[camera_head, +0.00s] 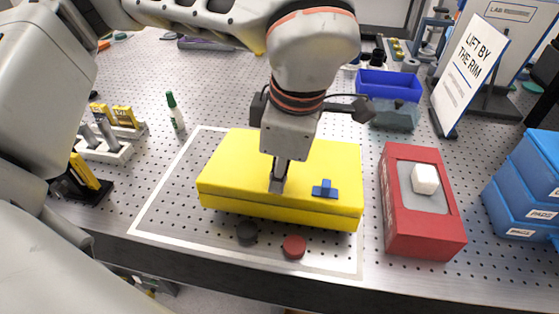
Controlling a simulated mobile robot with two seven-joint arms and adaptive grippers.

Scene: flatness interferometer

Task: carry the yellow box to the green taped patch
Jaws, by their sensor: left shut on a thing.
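The yellow box (225,180) is in the middle of the view, over an area marked by a white outline (165,189) on the perforated bench. It is wide and flat, with a blue cross-shaped piece (325,189) on top. My left gripper (278,184) comes down from above and is shut at the top of the box, near its middle. The fingertips hide the exact part held. I cannot tell whether the box rests on the bench or is slightly raised. No green taped patch shows. My right gripper is not in view.
A dark disc (247,231) and a red disc (294,246) lie at the box's front edge. A red box (441,235) with a white cube stands close on the right. Blue bins (525,185) are farther right. A green-capped bottle (175,115) and racks stand left.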

